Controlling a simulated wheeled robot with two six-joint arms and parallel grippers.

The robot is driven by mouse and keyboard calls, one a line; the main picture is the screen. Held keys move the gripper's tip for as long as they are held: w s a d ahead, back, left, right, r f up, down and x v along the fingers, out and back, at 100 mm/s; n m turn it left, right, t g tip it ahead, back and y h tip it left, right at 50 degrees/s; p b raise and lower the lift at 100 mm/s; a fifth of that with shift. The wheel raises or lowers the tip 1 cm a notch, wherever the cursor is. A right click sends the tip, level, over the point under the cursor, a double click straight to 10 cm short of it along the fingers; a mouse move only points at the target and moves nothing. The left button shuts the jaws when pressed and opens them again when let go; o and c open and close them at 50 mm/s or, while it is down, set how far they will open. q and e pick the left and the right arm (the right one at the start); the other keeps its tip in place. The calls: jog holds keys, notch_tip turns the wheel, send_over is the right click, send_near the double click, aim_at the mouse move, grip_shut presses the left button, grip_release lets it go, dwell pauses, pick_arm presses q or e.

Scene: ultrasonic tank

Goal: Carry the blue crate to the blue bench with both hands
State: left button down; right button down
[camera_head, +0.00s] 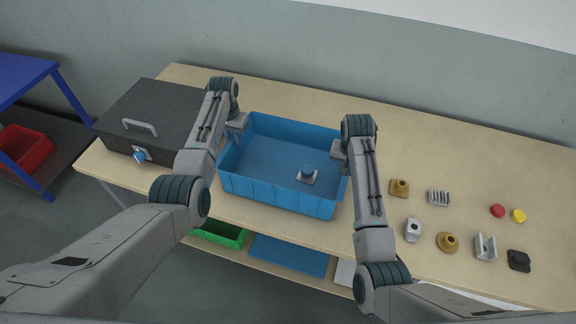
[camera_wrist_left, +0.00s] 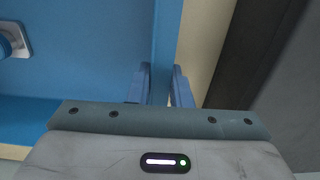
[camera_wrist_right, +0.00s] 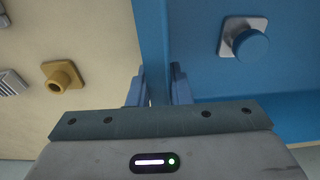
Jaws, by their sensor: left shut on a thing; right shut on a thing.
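The blue crate (camera_head: 280,192) stands upright on the wooden table, between my two arms. A part with a blue round knob on a grey square plate (camera_head: 307,174) lies inside it; it also shows in the right wrist view (camera_wrist_right: 248,42). My left gripper (camera_head: 236,128) is shut on the crate's left wall, and the fingers straddle that wall in the left wrist view (camera_wrist_left: 160,85). My right gripper (camera_head: 343,158) is shut on the right wall, straddling it in the right wrist view (camera_wrist_right: 158,88). The blue bench (camera_head: 25,72) is at the far left, partly out of view.
A dark grey box (camera_head: 150,108) with a handle stands left of the crate on the wooden table (camera_head: 290,98). Several small parts, including a brass flanged piece (camera_head: 447,241), lie to the right. A red bin (camera_head: 24,148) sits on the bench's lower shelf.

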pick_arm(q)
jog(key=shift+w+r, duration=0.15)
pick_arm(e)
jog(key=shift+w+r, duration=0.15)
jog(key=shift+r, duration=0.05)
